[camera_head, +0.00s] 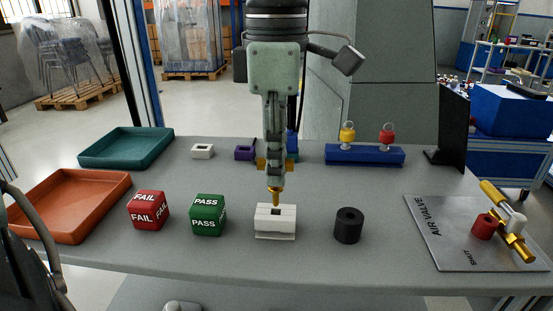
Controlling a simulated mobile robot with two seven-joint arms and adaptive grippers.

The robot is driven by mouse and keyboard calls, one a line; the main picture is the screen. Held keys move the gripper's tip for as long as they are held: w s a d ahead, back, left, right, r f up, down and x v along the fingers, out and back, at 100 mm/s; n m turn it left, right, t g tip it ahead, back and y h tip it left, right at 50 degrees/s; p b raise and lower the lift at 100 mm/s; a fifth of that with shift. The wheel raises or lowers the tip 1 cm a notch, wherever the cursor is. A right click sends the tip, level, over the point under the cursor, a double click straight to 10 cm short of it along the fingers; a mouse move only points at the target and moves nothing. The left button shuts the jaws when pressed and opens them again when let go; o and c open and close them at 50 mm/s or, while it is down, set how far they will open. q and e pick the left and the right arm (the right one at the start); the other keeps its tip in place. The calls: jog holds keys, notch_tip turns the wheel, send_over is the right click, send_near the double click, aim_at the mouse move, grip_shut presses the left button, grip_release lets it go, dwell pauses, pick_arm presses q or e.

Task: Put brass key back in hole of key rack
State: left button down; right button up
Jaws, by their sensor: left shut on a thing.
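My left gripper (274,170) reaches straight down over the middle of the table and is seen edge-on. It is shut on the brass key (276,196), whose brass parts show on both sides of the fingers and below them. The key points down, roughly upright. I cannot tell whether the tip is just above the hole or slightly inside. The fingers hide most of the key. My right gripper is not in view.
Red FAIL (148,211) and green PASS (207,215) cubes stand left, a black ring (348,226) right. Orange (75,205) and teal (127,147) trays lie left. A blue stand (364,155) is behind; an air-valve plate (440,245) lies right. Small white (202,151) and purple (245,153) blocks sit behind.

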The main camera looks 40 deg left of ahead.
aim_at(276, 189)
pick_arm(q)
jog(key=shift+f+b, duration=1.85)
jog(key=shift+f, duration=0.25)
jog(key=c, duration=1.4)
grip_release()
jog(key=shift+r, duration=0.1)
jog(key=shift+c, duration=0.2)
notch_tip(276, 189, up, 12)
